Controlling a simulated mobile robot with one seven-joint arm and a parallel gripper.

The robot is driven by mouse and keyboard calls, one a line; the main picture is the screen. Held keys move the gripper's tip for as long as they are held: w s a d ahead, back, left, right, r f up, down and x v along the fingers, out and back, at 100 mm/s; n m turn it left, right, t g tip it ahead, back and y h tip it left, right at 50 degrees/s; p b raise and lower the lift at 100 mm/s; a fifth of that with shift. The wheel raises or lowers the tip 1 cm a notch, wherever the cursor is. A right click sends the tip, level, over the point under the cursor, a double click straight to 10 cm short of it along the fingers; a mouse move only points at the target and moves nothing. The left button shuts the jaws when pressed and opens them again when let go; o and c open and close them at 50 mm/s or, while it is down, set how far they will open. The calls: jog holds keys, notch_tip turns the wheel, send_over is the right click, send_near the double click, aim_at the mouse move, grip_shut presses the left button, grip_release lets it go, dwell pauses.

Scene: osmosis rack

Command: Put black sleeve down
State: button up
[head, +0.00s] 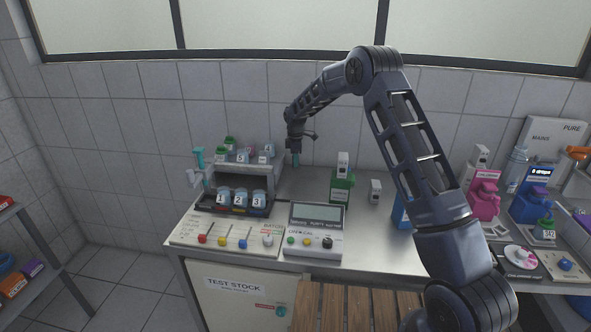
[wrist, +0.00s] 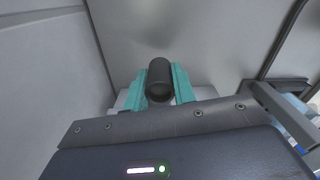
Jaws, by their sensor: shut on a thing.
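The black sleeve (wrist: 160,80) is a short dark cylinder with a round open end, seen in the wrist view. My gripper (wrist: 160,92) is shut on it, with one teal finger on each side. In the head view my gripper (head: 295,158) points down over the back of the counter (head: 310,184), right of the small bottle rack. The sleeve is too small to make out there. I cannot tell whether its lower end touches the counter.
A rack with numbered jars (head: 240,203) stands left of my gripper. A meter box (head: 316,228) is in front. A green container (head: 341,187) and a small grey-white block (head: 375,191) stand to the right. The tiled wall (head: 250,100) is close behind.

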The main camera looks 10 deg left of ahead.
jog(key=shift+f, duration=2.3)
jog(key=shift+f, duration=0.1)
jog(key=o, duration=0.9)
jog(key=shift+o, duration=0.2)
